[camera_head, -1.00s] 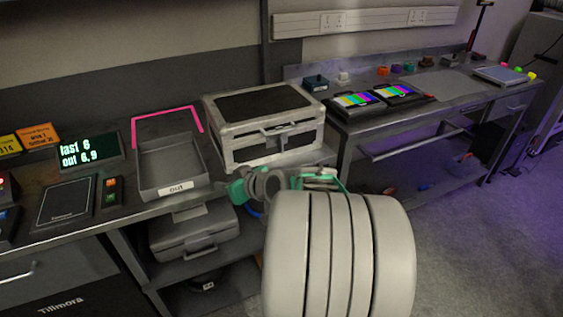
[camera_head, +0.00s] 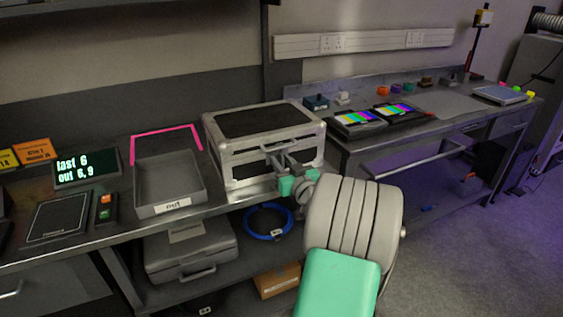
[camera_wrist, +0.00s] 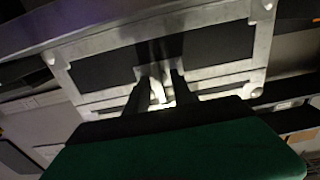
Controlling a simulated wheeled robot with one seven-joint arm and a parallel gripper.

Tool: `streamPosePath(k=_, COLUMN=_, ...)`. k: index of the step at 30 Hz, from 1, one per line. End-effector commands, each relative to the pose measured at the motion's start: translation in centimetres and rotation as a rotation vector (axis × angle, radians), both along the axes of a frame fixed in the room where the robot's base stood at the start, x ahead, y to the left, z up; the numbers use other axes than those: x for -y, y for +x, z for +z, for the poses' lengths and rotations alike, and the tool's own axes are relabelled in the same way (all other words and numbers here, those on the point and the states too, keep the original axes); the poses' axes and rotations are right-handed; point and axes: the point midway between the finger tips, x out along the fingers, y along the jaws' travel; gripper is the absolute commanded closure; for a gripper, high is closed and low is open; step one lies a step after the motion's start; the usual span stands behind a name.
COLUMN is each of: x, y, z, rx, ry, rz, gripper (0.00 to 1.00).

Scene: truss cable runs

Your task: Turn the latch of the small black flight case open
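The small black flight case (camera_head: 258,120), with pale metal edges, stands closed on the bench. Its dark front panel also fills much of the wrist view (camera_wrist: 215,45). The latch (camera_wrist: 157,88) is a bright metal piece at the middle of the case front, in the wrist view. My gripper (camera_head: 283,160) is in front of the case, its fingers pointing at it. In the wrist view my gripper's two dark fingers (camera_wrist: 157,84) stand apart on either side of the latch. I cannot tell whether they touch it. In the head view my gripper hides the latch.
A grey tray (camera_head: 142,211) marked "out" sits left of the case. A grey case (camera_head: 190,250), a blue cable coil (camera_head: 246,232) and a cardboard box (camera_head: 268,280) are on the shelf below. Another bench (camera_head: 450,104) with colour-bar screens (camera_head: 357,118) stands at right.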

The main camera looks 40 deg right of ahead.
Motion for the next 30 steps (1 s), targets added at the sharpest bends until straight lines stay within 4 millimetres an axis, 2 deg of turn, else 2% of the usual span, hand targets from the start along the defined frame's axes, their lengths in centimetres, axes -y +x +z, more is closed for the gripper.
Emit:
streamPosePath(k=3, x=-0.01, y=-0.03, z=-0.01, rx=0.000, ry=0.000, rz=0.000, gripper=0.73)
streamPosePath(k=13, x=-0.20, y=0.04, z=-0.03, rx=-0.001, ry=0.001, rz=0.004, gripper=1.00)
streamPosePath(k=30, x=-0.72, y=0.27, z=-0.16, rx=0.005, ry=0.027, rz=0.016, gripper=1.00)
